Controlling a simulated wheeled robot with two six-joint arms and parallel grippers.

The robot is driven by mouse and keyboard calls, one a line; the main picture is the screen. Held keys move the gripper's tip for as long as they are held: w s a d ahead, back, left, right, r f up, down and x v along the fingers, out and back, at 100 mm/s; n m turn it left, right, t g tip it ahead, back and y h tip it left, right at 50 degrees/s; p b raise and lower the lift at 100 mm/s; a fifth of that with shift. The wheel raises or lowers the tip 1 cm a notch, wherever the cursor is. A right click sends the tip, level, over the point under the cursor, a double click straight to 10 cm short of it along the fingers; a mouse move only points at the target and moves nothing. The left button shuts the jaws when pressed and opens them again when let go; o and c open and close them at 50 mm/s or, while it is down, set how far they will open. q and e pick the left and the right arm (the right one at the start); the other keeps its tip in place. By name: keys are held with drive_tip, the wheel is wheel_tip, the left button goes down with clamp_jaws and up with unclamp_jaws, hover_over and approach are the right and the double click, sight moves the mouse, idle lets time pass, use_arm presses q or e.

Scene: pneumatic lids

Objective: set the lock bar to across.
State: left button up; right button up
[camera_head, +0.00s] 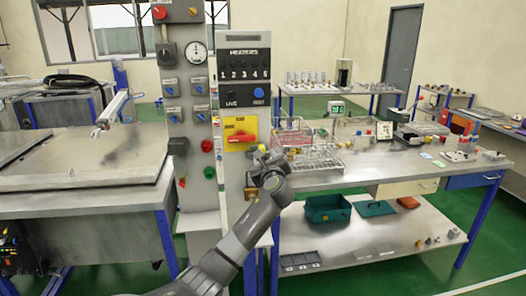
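A yellow plate (232,143) on the front of the grey control column carries a red bar-shaped handle (240,137), which lies roughly level. I cannot tell for certain whether this handle is the lock bar. A narrow pale plate (251,180) shows below the yellow plate, partly beside the gripper. The fingers are small and dark, and whether they hold anything is unclear.
The column bears a gauge (196,52), blue switches and a heater panel (244,62). Left is a metal tank with a flat lid (85,160) and a pale cylinder (113,107). Right is a bench with a wire rack (320,158) and a green bin (327,208) below.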

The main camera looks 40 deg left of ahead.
use_arm(q)
drive_tip(key=shift+x, duration=2.5)
clamp_jaws()
drive_tip(key=shift+p, duration=0.3)
